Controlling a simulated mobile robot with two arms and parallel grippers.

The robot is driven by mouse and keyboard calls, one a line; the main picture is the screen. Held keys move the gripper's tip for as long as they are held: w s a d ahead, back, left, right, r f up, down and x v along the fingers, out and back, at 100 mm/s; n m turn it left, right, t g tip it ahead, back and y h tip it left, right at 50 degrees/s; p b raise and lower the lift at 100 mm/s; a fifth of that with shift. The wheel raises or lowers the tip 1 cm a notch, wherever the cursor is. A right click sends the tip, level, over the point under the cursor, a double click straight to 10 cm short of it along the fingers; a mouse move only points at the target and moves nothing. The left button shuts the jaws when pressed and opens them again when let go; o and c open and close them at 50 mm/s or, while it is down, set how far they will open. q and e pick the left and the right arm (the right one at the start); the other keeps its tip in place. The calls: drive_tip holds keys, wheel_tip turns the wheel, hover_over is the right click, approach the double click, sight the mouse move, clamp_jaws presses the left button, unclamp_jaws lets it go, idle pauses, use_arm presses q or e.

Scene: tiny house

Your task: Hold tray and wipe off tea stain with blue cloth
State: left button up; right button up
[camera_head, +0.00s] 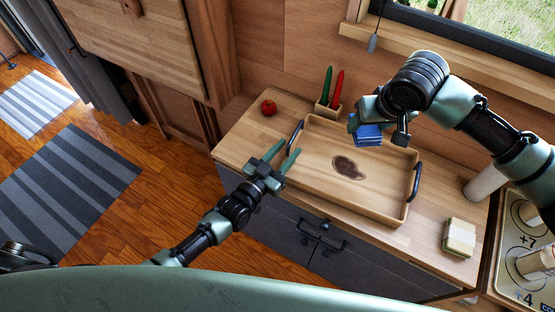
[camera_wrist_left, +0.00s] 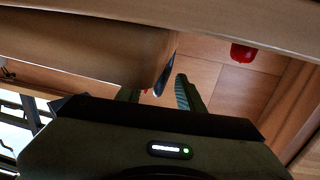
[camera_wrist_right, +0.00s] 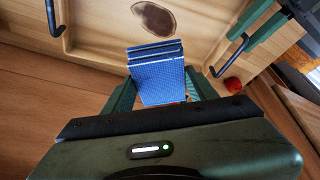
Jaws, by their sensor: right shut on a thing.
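The wooden tray (camera_head: 385,212) lies on the counter with a dark handle at each end. A dark brown tea stain (camera_head: 348,168) is on its floor; it also shows in the right wrist view (camera_wrist_right: 153,18). My right gripper (camera_head: 362,122) is shut on the folded blue cloth (camera_head: 367,135), held at the tray's back side, apart from the stain. The cloth fills the space between the fingers in the right wrist view (camera_wrist_right: 158,78). My left gripper (camera_head: 281,157) is open beside the tray's left handle (camera_head: 295,135). I cannot tell whether the handle lies between its fingers.
A red tomato-like item (camera_head: 268,107) sits left of the tray. A holder (camera_head: 322,118) with green and red utensils stands behind it. A sponge-like block (camera_head: 459,237) lies to the right, with a white cylinder (camera_head: 484,183) and a stove (camera_head: 522,240) beyond.

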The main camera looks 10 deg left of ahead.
use_arm(q)
drive_tip(key=shift+w+d, duration=0.15)
drive_tip(key=shift+w, duration=0.15)
clamp_jaws()
idle(1.3)
